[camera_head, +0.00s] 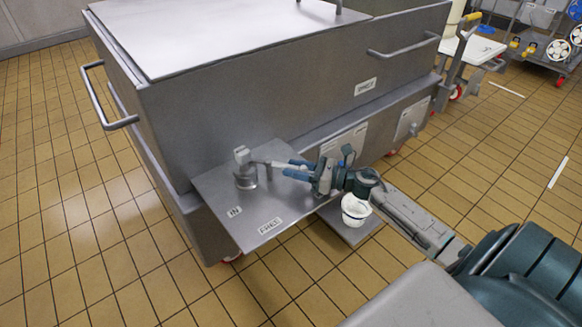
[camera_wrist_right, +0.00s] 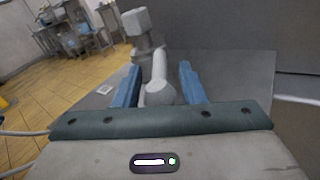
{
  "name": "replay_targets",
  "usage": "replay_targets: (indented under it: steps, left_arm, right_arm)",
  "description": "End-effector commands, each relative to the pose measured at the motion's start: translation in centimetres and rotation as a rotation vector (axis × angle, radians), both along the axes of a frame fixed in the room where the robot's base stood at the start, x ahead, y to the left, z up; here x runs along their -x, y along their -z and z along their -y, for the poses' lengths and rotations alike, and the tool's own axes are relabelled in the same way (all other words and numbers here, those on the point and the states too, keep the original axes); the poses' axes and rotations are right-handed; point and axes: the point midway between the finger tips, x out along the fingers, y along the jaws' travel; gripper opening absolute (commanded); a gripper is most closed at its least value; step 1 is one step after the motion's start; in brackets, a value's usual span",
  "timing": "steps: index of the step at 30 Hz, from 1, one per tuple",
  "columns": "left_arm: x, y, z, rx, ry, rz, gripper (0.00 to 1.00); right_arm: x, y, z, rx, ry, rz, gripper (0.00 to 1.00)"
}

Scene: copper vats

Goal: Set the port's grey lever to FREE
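The grey lever (camera_head: 262,162) sits on a flat metal plate (camera_head: 215,193) that juts from the front of a large steel vat. Its upright pivot post (camera_head: 244,172) stands on the plate, and its arm points right toward my right gripper. In the right wrist view the lever's rounded end (camera_wrist_right: 160,93) lies between the two blue fingers of my right gripper (camera_wrist_right: 158,82), with a gap showing on each side. In the head view my right gripper (camera_head: 292,168) reaches in from the right. A label (camera_head: 270,226) on the plate appears to read FREE; another (camera_head: 234,211) reads IN. My left gripper is out of view.
The steel vat (camera_head: 270,85) fills the upper middle, with a bar handle (camera_head: 95,95) at its left. A white cup-like vessel (camera_head: 355,208) sits below my right wrist on a low ledge (camera_head: 345,230). Trolleys (camera_head: 545,35) stand at the back right. Tiled floor at left is clear.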

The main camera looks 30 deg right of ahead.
Motion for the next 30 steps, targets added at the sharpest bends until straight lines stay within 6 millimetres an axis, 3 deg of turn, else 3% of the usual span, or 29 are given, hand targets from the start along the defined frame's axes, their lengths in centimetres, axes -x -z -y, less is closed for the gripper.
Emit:
replay_targets:
  steps: [5, 14, 20, 30]
  left_arm:
    - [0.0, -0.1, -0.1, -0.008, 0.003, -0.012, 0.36]
    - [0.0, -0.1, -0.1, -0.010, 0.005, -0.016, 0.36]
    - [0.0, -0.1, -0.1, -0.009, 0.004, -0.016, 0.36]
    - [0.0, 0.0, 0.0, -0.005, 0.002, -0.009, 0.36]
  right_arm:
    - [-1.0, -0.1, -0.8, -0.001, 0.001, 0.000, 0.37]
    - [-1.1, 0.0, -0.9, 0.002, 0.001, 0.000, 0.37]
    - [-1.1, 0.0, -0.9, 0.001, 0.000, -0.001, 0.02]
    - [-1.5, 0.1, -0.7, 0.001, 0.013, -0.001, 0.00]
